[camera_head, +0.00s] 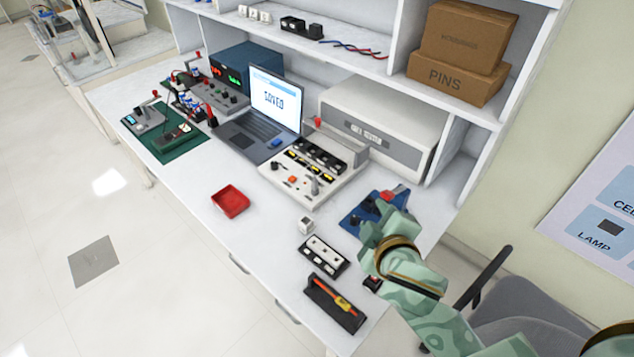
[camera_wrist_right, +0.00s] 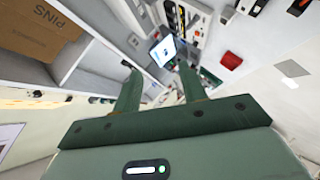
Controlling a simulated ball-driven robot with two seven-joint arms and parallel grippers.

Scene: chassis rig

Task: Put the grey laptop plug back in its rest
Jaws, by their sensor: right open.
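The open laptop (camera_head: 265,112) stands at the back middle of the bench, its screen lit. A light test panel (camera_head: 290,190) with switches and dark sockets lies just right of it. A small grey upright piece (camera_head: 315,187) stands on the panel's front right part; I cannot tell whether it is the grey laptop plug. I cannot make out the plug's rest for certain. My right gripper (camera_head: 374,230) is over the bench's right part, by a blue fixture (camera_head: 360,216) that it partly hides. In the wrist view its fingers (camera_wrist_right: 160,78) are apart with nothing between them. My left gripper is not in view.
A large white box (camera_head: 385,122) stands behind. Bare bench lies around the red tray.

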